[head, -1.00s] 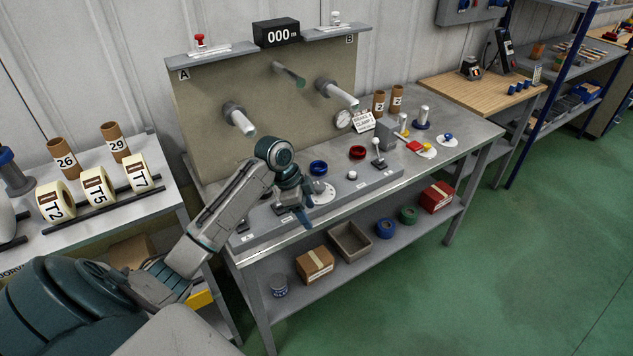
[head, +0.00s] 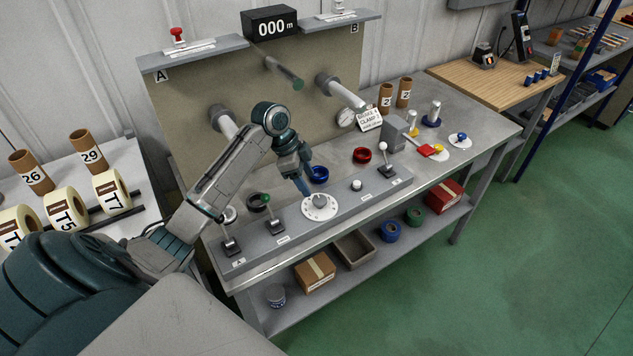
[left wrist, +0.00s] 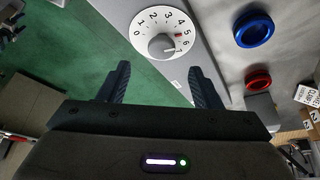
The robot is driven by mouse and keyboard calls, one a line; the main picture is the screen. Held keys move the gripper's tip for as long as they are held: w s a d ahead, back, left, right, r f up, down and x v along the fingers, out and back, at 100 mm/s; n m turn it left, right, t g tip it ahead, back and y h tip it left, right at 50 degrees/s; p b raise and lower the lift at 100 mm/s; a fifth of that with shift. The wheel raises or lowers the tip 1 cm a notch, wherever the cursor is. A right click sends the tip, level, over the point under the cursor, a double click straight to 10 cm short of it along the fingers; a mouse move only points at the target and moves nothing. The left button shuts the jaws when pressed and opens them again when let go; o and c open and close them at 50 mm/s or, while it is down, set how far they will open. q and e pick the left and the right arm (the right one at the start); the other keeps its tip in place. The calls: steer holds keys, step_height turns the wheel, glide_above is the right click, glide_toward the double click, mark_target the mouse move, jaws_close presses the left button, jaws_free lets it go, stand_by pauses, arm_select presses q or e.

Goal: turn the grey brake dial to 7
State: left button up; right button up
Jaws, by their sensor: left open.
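The brake dial is a white round plate (head: 328,212) with a grey knob (head: 319,201), set in the grey control strip on the bench. In the left wrist view the dial plate (left wrist: 150,22) shows numbers from 0 to 7 around the grey knob (left wrist: 159,45). A small red mark lies near 5; I cannot tell surely where the knob points. My left gripper (head: 304,190) is just above and behind the dial in the head view. Its fingers (left wrist: 160,72) are open and empty, apart from the knob. My right gripper is not in view.
A blue ring (head: 319,174) and a red ring (head: 362,155) lie behind.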

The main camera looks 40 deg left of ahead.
mark_target(319, 199)
arm_select(q)
steer(key=p+x, duration=0.1)
steer(key=x, duration=0.2)
steer(key=shift+d+f+p, duration=0.25)
steer(key=shift+d+p, duration=0.1)
steer(key=shift+p, duration=0.05)
steer(key=shift+p+x, duration=0.35)
steer(key=shift+x, duration=0.9)
steer(key=shift+w+a+f, duration=0.15)
steer(key=shift+w+f, duration=0.15)
steer(key=shift+f, duration=0.25)
steer(key=shift+c, duration=0.4)
steer(key=c, duration=0.7)
steer(key=shift+c, duration=0.9)
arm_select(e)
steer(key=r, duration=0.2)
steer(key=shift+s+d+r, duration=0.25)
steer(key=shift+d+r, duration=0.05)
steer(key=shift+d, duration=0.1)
